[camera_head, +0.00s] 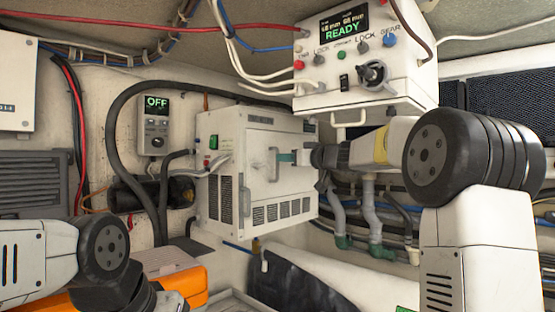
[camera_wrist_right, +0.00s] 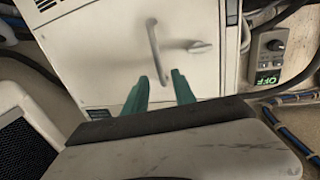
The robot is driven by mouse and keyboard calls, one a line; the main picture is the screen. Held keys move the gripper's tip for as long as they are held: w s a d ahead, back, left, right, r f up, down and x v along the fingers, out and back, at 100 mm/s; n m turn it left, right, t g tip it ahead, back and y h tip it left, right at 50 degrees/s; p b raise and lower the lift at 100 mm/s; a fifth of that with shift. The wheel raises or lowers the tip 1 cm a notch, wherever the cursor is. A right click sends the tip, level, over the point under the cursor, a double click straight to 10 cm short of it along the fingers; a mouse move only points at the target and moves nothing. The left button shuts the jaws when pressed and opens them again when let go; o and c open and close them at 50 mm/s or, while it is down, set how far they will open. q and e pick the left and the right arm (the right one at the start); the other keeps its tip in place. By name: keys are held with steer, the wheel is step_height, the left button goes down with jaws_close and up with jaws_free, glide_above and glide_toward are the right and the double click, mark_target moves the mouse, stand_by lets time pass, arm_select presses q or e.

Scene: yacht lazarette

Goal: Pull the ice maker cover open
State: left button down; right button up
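The ice maker (camera_head: 230,200) is a white box on the back wall, with vents and a green switch on its left side. Its cover (camera_head: 258,190) is the front panel, which looks shut, with a vertical bar handle (camera_head: 273,175). My right gripper (camera_head: 287,158) reaches in from the right, its green fingers close to the handle. In the right wrist view the two fingers (camera_wrist_right: 160,85) are apart, with the handle (camera_wrist_right: 154,48) in front of and between them; I cannot tell if they touch it. My left arm shows at lower left, but its gripper is out of view.
A white control box (camera_head: 365,75) reading READY hangs above right of the ice maker. A small OFF controller (camera_head: 154,125) and black hoses are on the wall to its left. An orange case (camera_head: 190,280) sits below. Pipes (camera_head: 372,215) run at right.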

steer(key=shift+x, duration=2.15)
jaws_close()
